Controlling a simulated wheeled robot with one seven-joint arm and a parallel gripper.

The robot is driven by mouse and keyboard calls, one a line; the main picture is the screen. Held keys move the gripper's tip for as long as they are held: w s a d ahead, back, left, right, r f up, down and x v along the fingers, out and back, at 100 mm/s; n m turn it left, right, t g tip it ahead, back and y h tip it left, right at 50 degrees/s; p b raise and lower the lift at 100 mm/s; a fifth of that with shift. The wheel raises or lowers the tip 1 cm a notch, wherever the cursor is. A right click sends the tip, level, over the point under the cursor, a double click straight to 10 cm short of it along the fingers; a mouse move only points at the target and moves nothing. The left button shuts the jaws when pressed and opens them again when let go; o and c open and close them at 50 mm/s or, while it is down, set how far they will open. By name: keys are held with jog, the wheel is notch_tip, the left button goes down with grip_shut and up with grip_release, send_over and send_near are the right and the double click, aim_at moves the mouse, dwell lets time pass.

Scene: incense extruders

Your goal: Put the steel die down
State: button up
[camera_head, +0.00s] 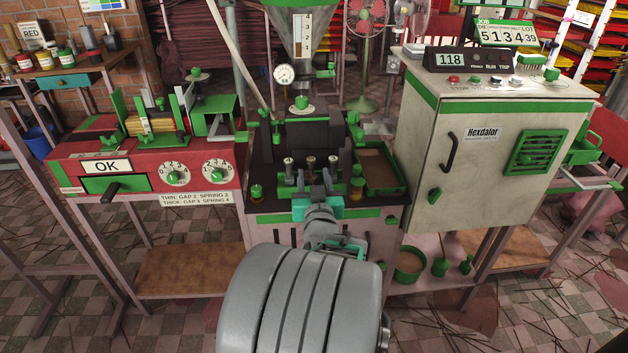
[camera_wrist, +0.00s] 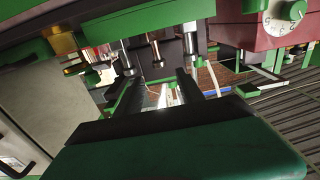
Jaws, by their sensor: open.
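Three small steel-topped pieces stand upright in a row on the front of the dark extruder (camera_head: 300,133): a left one (camera_head: 288,165), a middle one (camera_head: 311,163) and a right one (camera_head: 333,165). I cannot tell which is the steel die. My gripper (camera_head: 314,177) is in front of this row, close to the middle piece. In the wrist view the picture is turned over, and my open gripper (camera_wrist: 166,84) has its two dark fingers apart. The middle piece (camera_wrist: 155,50) shows beyond the gap between them. I cannot tell whether a finger touches it.
A red machine (camera_head: 75,165) with dials stands at left, a pale cabinet (camera_head: 470,150) at right. A green-rimmed tray (camera_head: 383,190) lies right of the row. A small green-topped jar (camera_head: 256,193) stands left and brass-coloured pieces (camera_head: 357,184) stand right, near my gripper.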

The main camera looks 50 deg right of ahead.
jog(key=w+a+f+n+y, duration=0.2)
jog(key=w+a+y, duration=0.15)
jog(key=a, duration=0.35)
jog(key=w+a+f+n+g+y, duration=0.1)
jog(key=w+a+f+n+y, duration=0.2)
jog(key=a, duration=0.4)
jog(key=w+a+f+n+y, duration=0.1)
jog(key=w+a+f+y, duration=0.1)
jog(key=w+a+y, duration=0.35)
jog(key=s+a+f+n+g, duration=0.1)
jog(key=s+a+g, duration=0.3)
jog(key=a, duration=0.6)
jog(key=s+a+f+n+g+y, duration=0.1)
jog(key=s+a+g, duration=0.3)
jog(key=s+a, duration=0.5)
jog(key=shift+a+n+y, duration=0.3)
jog(key=shift+a+n, duration=0.3)
jog(key=shift+n, duration=0.3)
